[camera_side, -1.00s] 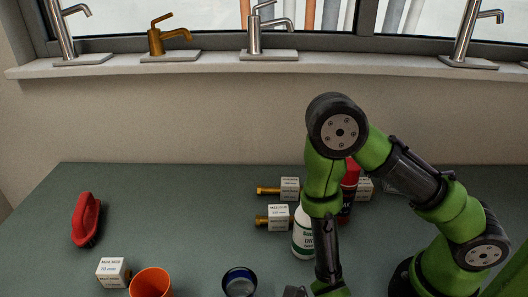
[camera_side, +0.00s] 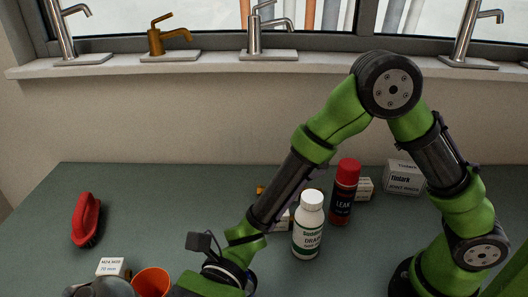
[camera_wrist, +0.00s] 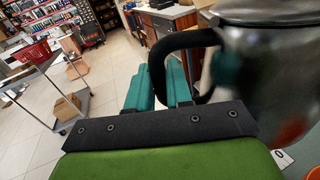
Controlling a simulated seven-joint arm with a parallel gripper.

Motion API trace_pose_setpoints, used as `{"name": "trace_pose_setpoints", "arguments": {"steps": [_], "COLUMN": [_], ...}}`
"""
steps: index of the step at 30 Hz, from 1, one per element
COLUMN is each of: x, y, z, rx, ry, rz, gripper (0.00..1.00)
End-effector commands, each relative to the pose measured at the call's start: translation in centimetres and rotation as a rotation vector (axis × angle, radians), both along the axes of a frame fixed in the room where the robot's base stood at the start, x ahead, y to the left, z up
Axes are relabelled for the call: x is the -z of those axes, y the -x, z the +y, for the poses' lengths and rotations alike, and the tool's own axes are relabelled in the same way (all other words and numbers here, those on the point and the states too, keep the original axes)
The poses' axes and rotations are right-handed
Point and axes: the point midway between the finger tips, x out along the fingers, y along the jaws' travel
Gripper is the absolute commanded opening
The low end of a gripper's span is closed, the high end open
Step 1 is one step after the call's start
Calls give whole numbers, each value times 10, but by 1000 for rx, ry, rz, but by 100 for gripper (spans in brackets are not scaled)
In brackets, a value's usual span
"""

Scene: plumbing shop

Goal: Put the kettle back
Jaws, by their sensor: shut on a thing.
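The kettle (camera_wrist: 270,75) fills the right of the wrist view, with a shiny metal body and a black loop handle (camera_wrist: 182,39). My gripper (camera_wrist: 160,85), with teal fingers, is shut on the handle. In the side view my arm reaches down to the lower left. A grey rounded top, apparently the kettle (camera_side: 112,287), shows at the bottom edge beside the orange cup. The fingers are not visible there, and the kettle's base is cut off, so I cannot tell whether it touches the table.
An orange cup (camera_side: 151,282) and white box (camera_side: 112,267) stand close to the kettle. A red-handled brush (camera_side: 87,220) lies left. The back-left table (camera_side: 170,205) is clear.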

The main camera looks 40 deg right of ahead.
Motion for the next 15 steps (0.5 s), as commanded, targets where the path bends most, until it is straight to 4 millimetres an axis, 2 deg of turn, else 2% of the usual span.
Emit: {"name": "trace_pose_setpoints", "arguments": {"steps": [1,8,15], "x": [-6,-26,-22], "y": [-12,-57,-119], "z": [-1,-10,-49], "rx": [-4,-39,-18], "ry": [-5,-2,-2], "rz": [-6,-4,-1], "gripper": [0,0,0]}}
